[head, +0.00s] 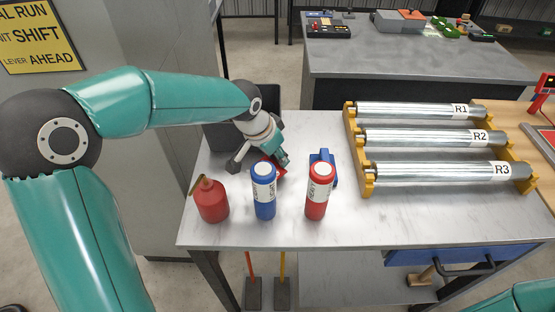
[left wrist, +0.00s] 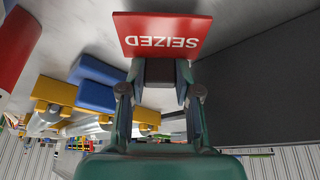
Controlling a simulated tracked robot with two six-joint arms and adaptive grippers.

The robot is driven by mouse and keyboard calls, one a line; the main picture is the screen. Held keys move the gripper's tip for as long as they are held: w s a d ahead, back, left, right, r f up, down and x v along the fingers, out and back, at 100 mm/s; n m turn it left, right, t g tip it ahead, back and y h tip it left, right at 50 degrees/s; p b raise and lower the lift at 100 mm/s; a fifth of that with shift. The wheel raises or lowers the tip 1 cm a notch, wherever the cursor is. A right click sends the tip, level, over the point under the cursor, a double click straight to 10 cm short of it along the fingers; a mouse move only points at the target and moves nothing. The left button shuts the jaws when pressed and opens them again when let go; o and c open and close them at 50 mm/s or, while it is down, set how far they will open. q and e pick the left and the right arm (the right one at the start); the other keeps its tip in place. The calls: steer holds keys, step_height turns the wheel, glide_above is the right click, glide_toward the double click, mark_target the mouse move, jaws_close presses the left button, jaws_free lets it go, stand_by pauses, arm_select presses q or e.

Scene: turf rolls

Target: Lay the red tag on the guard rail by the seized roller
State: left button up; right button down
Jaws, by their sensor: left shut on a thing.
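The red tag (left wrist: 160,36), marked SEIZED, is in the fingertips of my left gripper (left wrist: 160,72). In the head view my left gripper (head: 277,160) is over the left part of the bench, behind the blue and red cans, which partly hide the tag (head: 270,172). I cannot tell whether the tag touches the bench. Three silver rollers, R1 (head: 410,109), R2 (head: 415,137) and R3 (head: 430,174), lie between yellow side rails (head: 357,150) to the right of the gripper. Nothing visible shows which roller is seized. My right gripper is out of view.
A red oil can (head: 211,201), a blue can (head: 264,194) and a red can (head: 318,193) stand near the bench's front edge. A blue object (head: 325,158) stands behind the red can. A dark panel (head: 218,137) is behind the gripper. Bare white bench (head: 400,220) lies before the rollers.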

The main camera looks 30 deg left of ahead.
arm_select(q)
steer(key=shift+f, duration=0.95)
steer(key=shift+f, duration=0.2)
steer(key=o, duration=0.9)
steer(key=shift+r, duration=0.1)
steer(key=shift+r, duration=0.15)
